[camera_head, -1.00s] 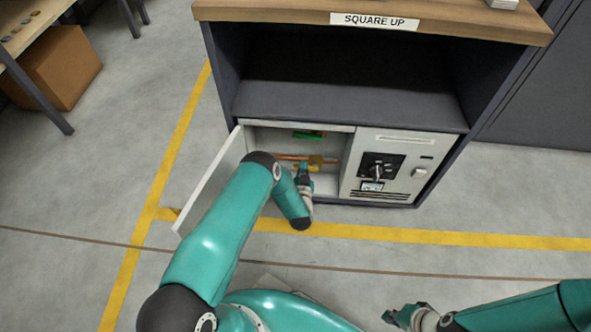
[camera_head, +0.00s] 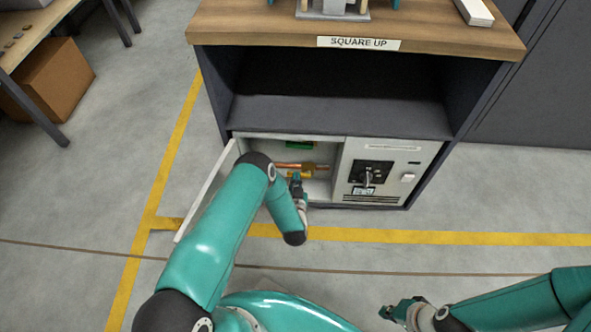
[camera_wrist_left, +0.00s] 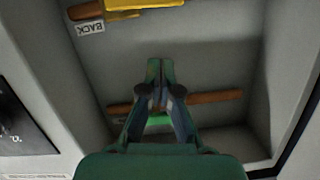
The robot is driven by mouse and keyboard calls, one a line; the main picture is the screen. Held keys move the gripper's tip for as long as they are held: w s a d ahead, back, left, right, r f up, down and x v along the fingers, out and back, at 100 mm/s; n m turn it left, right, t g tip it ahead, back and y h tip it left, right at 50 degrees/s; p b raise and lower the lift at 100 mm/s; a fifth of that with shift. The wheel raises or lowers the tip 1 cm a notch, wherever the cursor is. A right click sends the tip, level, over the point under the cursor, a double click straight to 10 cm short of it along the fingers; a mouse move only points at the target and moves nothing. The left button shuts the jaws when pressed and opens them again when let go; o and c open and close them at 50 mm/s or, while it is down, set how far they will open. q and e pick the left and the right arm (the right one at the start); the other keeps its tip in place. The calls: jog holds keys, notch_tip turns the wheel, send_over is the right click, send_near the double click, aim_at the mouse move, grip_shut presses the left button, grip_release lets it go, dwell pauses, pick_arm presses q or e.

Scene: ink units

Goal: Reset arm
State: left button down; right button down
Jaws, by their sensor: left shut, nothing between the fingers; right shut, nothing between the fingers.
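My left gripper (camera_head: 297,180) is shut and empty at the mouth of an open compartment (camera_head: 322,188) low in the cabinet. In the left wrist view its closed fingertips (camera_wrist_left: 160,66) show against the compartment's grey inside. A copper-coloured bar with a yellow piece (camera_wrist_left: 145,4) shows at the top of that view, by a label reading BACK (camera_wrist_left: 90,28). Another brown bar (camera_wrist_left: 215,97) and a green piece (camera_wrist_left: 158,121) lie partly behind the fingers. My right gripper (camera_head: 392,308) is shut and empty above the floor at the lower right, away from the cabinet.
The compartment's pale door (camera_head: 205,192) stands open to the left, close beside my left arm. A grey panel with a black switch (camera_head: 372,172) is right of the compartment. The wooden top (camera_head: 270,28) carries a SQUARE UP label. A cardboard box (camera_head: 50,80) stands far left.

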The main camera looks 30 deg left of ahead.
pick_arm(q)
jog(key=p+v, duration=0.1)
jog(key=v, duration=0.4)
jog(key=shift+t, duration=0.8)
jog(key=w+r, duration=0.1)
jog(key=r, duration=0.2)
jog(key=w+r, duration=0.2)
jog(key=r, duration=0.1)
jog(key=w+a+r, duration=0.1)
jog(key=w+r, duration=0.1)
jog(key=r, duration=0.1)
jog(key=shift+a+r, duration=0.1)
jog(key=d+r+m+g+h, duration=0.1)
jog(key=d+r+g+h, duration=0.1)
jog(key=d+r+h, duration=0.15)
jog(key=s+d+f+g+h, duration=0.2)
jog(key=s+d+g+h, duration=0.15)
jog(key=s, duration=0.55)
jog(key=s+d+f+g+h, duration=0.1)
jog(key=s+d+g+h, duration=0.1)
jog(key=s+d+g, duration=0.5)
jog(key=s+d+f+g+h, duration=0.2)
jog(key=s, duration=0.9)
notch_tip(320, 180, up, 26)
jog(key=p, duration=2.5)
jog(key=shift+s+f+m, duration=0.15)
jog(key=shift+f+m, duration=0.1)
jog(key=shift+m, duration=0.05)
jog(key=shift+a, duration=0.1)
